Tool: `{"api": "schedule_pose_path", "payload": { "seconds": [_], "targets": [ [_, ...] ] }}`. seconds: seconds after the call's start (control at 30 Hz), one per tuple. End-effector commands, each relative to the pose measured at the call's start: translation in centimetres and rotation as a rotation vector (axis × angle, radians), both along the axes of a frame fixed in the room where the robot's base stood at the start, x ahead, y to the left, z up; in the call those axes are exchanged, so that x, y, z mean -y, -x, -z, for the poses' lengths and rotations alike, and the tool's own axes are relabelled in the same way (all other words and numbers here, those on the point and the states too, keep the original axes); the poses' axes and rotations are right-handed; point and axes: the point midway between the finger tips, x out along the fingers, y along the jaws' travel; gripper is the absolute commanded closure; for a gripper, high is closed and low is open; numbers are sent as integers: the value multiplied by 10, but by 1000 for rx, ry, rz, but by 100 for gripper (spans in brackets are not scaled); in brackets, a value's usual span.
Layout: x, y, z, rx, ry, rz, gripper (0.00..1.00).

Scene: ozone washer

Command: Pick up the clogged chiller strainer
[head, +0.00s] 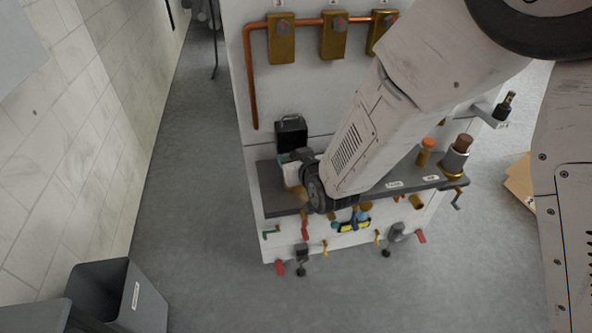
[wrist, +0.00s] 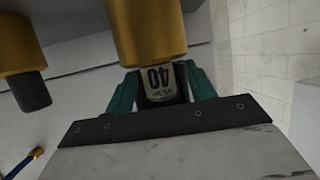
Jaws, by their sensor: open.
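In the wrist view a brass cylinder (wrist: 146,30) has a grey end piece (wrist: 158,78) marked "40", which reads upside down. It may be the strainer; I cannot tell whether it is clogged. My gripper (wrist: 163,78) is open, with one teal finger on each side of the grey end piece. Whether the fingers touch it is unclear.
A second brass cylinder (wrist: 17,45) with a dark end is left in the wrist view. In the head view a black box (head: 291,133) stands behind my wrist. An orange-topped brass part (head: 427,152) and a brown-topped part (head: 455,160) stand at the shelf's right. A grey bin (head: 135,300) is lower left.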

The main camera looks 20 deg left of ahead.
Motion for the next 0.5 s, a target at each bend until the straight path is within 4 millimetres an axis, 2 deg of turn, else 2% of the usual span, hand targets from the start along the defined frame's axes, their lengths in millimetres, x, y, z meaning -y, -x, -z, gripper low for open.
{"api": "schedule_pose_path", "payload": {
  "seconds": [0.03, 0.2, 0.5],
  "targets": [
    [0, 0, 0, 0, 0, 0, 50],
    [0, 0, 0, 0, 0, 0, 95],
    [0, 0, -1, 1, -1, 0, 95]
  ]
}}
